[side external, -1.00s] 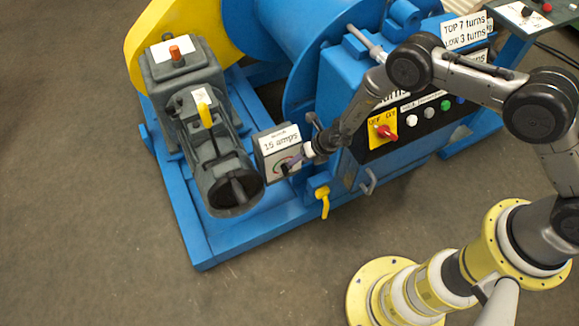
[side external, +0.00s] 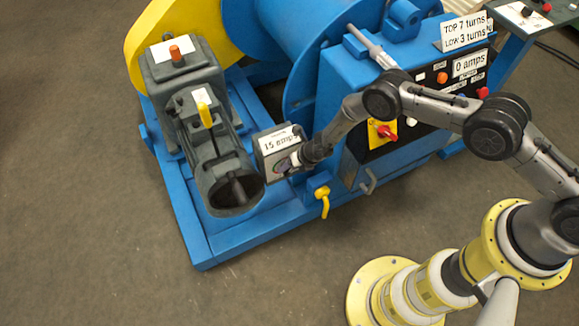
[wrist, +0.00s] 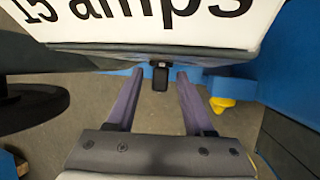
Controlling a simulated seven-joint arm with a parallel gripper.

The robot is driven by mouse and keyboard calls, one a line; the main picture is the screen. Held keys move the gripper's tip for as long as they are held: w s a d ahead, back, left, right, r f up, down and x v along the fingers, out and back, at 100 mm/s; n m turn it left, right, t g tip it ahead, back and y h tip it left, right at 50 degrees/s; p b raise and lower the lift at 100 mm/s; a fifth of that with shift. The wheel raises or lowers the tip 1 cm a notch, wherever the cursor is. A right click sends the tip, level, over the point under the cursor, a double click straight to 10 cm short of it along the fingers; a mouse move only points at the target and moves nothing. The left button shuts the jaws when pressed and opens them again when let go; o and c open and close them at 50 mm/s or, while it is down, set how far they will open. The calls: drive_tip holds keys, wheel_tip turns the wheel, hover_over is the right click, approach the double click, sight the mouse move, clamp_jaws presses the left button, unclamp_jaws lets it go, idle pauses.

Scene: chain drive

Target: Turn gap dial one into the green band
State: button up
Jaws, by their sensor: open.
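A grey box (side external: 268,158) with a white "15 amps" sign (side external: 280,140) stands beside the grey motor-like unit. Its front carries a dial face with some green and red (side external: 283,164), largely hidden by my gripper (side external: 290,164); I cannot read the dial's number or setting. In the wrist view the sign (wrist: 140,12) fills the top, and a small black knob (wrist: 160,76) sticks out below the box's edge. My gripper (wrist: 159,92) is open, with its two purple fingers on either side of the knob and visible gaps at both sides.
A yellow-handled valve (side external: 323,198) hangs just below right of the box; it also shows in the wrist view (wrist: 222,103). The blue cabinet (side external: 345,75) with a red switch (side external: 387,132) and a "0 amps" sign (side external: 470,65) stands to the right. Floor in front is clear.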

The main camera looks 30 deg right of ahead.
clamp_jaws()
drive_tip(key=shift+a+h, duration=0.15)
drive_tip(key=shift+h, duration=0.35)
drive_tip(key=shift+a+n+h, duration=0.25)
drive_tip(key=shift+n+h, duration=0.15)
drive_tip(key=shift+h, duration=0.9)
drive_tip(key=shift+a+n+h, duration=0.15)
drive_tip(key=shift+h, duration=0.65)
drive_tip(key=shift+a+n+h, duration=0.15)
drive_tip(key=shift+h, duration=0.95)
unclamp_jaws()
